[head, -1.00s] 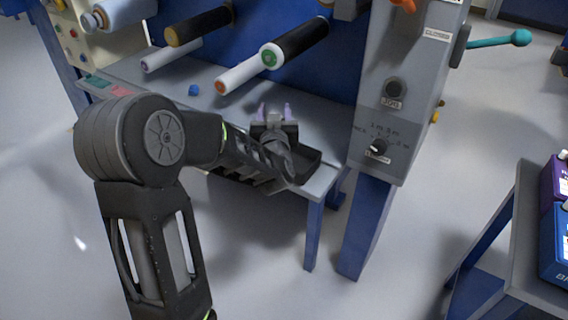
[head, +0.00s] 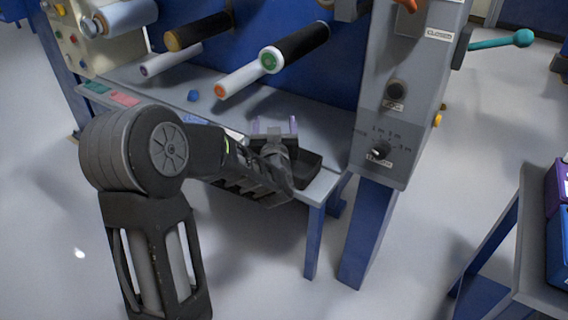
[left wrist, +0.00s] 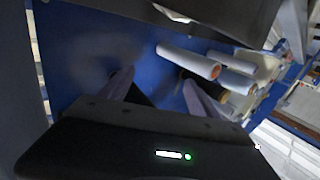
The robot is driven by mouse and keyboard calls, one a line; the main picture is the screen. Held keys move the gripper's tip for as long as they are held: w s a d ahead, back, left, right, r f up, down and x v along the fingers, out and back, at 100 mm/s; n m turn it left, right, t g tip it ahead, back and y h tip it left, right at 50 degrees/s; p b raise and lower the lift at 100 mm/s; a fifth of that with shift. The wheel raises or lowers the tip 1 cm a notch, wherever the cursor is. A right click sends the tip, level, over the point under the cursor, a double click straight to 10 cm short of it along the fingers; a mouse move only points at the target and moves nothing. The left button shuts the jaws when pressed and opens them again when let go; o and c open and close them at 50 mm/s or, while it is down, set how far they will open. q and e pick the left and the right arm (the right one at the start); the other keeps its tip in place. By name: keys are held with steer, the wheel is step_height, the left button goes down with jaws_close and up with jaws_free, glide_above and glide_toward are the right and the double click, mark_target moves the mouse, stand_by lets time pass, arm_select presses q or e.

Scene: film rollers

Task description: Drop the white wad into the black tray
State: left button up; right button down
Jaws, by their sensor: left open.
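My left gripper (head: 275,124) is over the right end of the grey shelf (head: 146,90), its two pale purple fingers spread apart with nothing seen between them. The fingers (left wrist: 157,88) also stand apart and empty in the left wrist view. The black tray (head: 308,168) lies at the shelf's right end, partly hidden behind my left gripper and wrist. I cannot make out a white wad in the head view. A small whitish patch shows at the top of the left wrist view, too unclear to name. My right gripper is not in view.
A small blue wad (head: 193,95) lies on the shelf. Several rollers jut out above it, including a black one with a green end (head: 300,47) and a white one with an orange end (head: 240,79). A grey control post (head: 396,110) stands right of the tray.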

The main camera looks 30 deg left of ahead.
arm_select(q)
steer(key=p+v, duration=0.1)
steer(key=v, duration=0.6)
steer(key=shift+s+d, duration=0.25)
steer(key=shift+s, duration=0.1)
stand_by(0.7)
